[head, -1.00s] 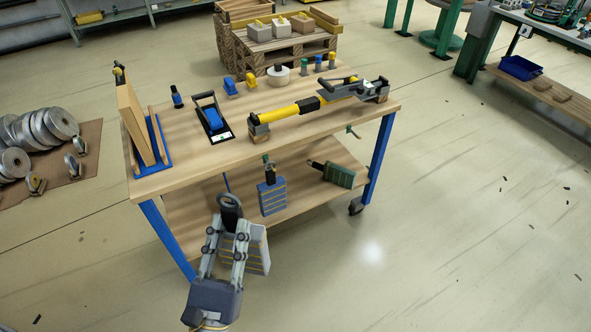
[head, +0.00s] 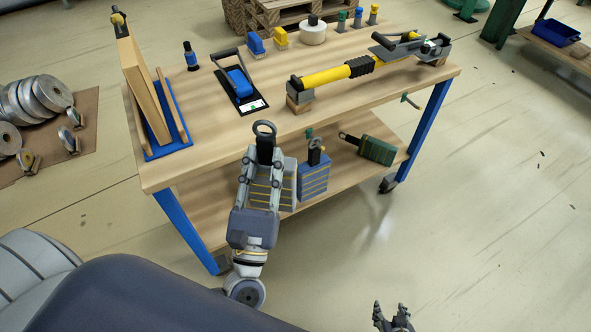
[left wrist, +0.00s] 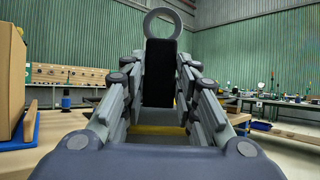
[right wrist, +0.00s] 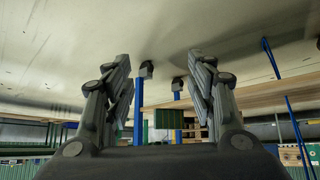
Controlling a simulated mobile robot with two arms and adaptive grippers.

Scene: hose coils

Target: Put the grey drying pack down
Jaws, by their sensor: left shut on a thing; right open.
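The grey drying pack (head: 286,190), with yellow stripes, a black neck and a grey ring on top, hangs roughly upright from my left gripper (head: 263,160). My left gripper is shut on its black neck (left wrist: 160,72), which shows between the fingers in the left wrist view. The pack appears at the front of the workbench's lower shelf (head: 340,185), left of the blue pack (head: 314,182). I cannot tell whether it touches the shelf, and the gripper partly hides it. My right gripper (head: 393,308) is open and empty, low at the bottom of the head view.
A green pack (head: 377,151) lies at the right on the lower shelf. The bench top (head: 215,130) overhangs behind the grey pack and carries a yellow-handled tool (head: 335,76), a blue-handled tool (head: 241,84) and a blue rack (head: 167,143). The floor at right is clear.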

